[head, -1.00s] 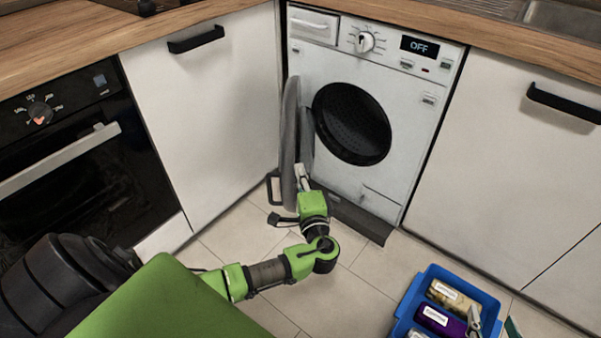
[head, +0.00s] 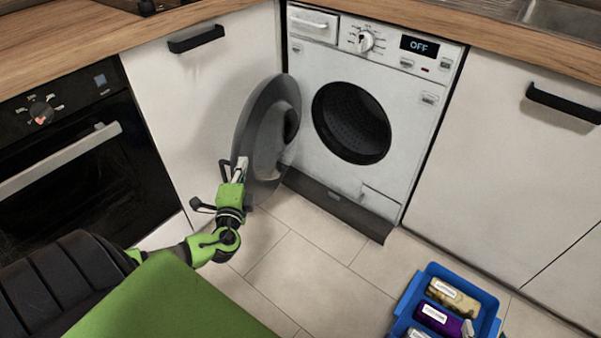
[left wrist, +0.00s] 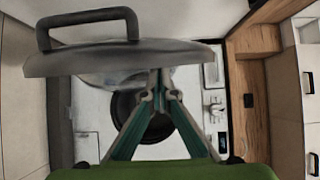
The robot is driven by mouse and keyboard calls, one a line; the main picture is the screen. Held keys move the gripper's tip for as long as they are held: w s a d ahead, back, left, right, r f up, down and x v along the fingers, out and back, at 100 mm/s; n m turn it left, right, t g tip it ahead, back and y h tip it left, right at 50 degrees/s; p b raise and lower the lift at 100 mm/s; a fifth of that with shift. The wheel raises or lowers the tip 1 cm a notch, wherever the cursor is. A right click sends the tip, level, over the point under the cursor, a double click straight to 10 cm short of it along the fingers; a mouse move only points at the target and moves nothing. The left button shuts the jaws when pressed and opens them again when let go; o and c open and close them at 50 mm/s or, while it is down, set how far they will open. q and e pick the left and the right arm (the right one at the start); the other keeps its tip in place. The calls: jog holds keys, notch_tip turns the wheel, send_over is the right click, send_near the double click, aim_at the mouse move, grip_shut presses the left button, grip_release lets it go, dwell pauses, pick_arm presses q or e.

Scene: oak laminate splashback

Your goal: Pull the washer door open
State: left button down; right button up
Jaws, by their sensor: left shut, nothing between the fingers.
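The washer (head: 405,95) stands under the worktop, its dark round drum opening (head: 352,124) uncovered. Its grey round door (head: 252,120) stands wide open to the left, inner side partly visible. The door also shows edge-on in the left wrist view (left wrist: 120,58), with its dark handle (left wrist: 90,17) on the outer face. My left gripper (head: 241,162) is shut and empty at the door's free edge. In the left wrist view its fingertips (left wrist: 158,78) meet beside the door's inner side; I cannot tell whether they touch it. My right gripper is not in view.
A white cabinet (head: 195,90) stands left of the washer behind the door, with an oven (head: 80,160) farther left. A blue crate (head: 408,300) with several packages is on the floor at lower right. The tiled floor before the washer (head: 310,240) is clear.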

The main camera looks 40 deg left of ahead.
pick_arm(q)
jog(key=s+a+b, duration=0.1)
jog(key=a, duration=0.8)
jog(key=shift+s+a+b, duration=0.25)
jog(key=shift+s+b, duration=0.1)
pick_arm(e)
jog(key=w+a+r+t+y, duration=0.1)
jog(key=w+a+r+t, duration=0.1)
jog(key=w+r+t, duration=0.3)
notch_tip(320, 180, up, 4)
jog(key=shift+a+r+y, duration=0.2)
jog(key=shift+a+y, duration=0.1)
